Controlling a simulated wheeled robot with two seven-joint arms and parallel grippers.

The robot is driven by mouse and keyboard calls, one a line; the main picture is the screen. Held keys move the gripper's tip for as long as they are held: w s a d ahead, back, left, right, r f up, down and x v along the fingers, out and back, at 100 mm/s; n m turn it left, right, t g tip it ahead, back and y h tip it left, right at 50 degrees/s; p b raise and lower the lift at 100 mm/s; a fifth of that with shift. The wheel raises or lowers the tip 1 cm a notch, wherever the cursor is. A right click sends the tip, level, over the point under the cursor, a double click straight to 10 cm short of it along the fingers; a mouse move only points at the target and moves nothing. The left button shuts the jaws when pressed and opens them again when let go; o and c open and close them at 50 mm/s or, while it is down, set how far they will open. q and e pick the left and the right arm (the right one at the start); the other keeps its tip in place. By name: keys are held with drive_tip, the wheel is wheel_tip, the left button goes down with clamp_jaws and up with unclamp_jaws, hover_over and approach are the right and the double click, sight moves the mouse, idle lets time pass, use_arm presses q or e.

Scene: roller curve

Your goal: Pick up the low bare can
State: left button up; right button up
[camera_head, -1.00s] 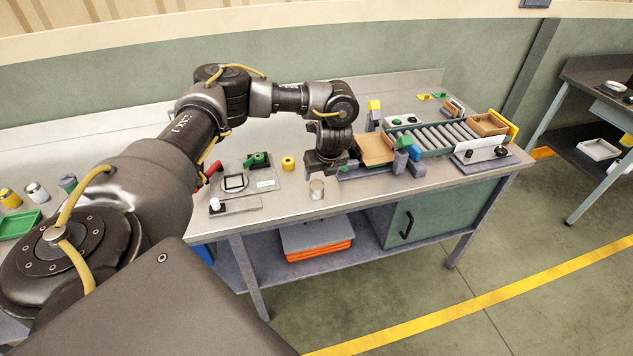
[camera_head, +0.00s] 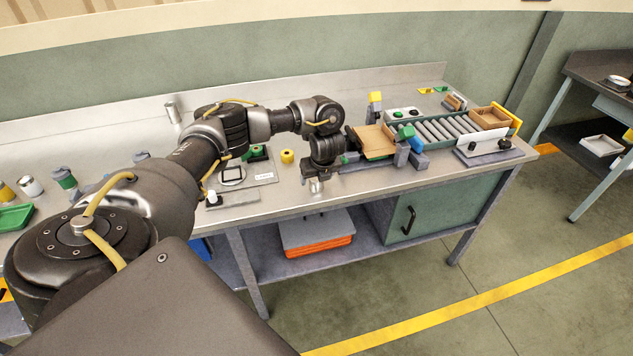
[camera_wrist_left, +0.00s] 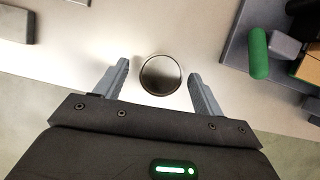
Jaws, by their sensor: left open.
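The low bare can (camera_head: 316,187) is a small silvery metal cylinder standing near the front edge of the steel bench, partly hidden by my gripper in the head view. In the left wrist view the can (camera_wrist_left: 161,75) shows from above as a dark round top with a bright rim. My left gripper (camera_head: 317,180) is right above it. In the wrist view my left gripper's fingers (camera_wrist_left: 160,85) are spread, one on either side of the can, with a gap on both sides. My right gripper is out of view.
A wooden board (camera_head: 373,141) and a roller conveyor (camera_head: 435,131) stand to the right of the gripper. A yellow ring-shaped part (camera_head: 287,156) and a plate with a square frame (camera_head: 233,174) lie to the left. Bare bench surrounds the can.

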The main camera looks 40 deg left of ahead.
use_arm(q)
drive_tip(key=shift+b+x, duration=0.35)
drive_tip(key=shift+x, duration=0.7)
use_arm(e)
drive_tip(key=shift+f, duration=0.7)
use_arm(q)
drive_tip(key=shift+r, duration=0.1)
drive_tip(key=c, duration=1.1)
drive_tip(key=shift+r, duration=0.1)
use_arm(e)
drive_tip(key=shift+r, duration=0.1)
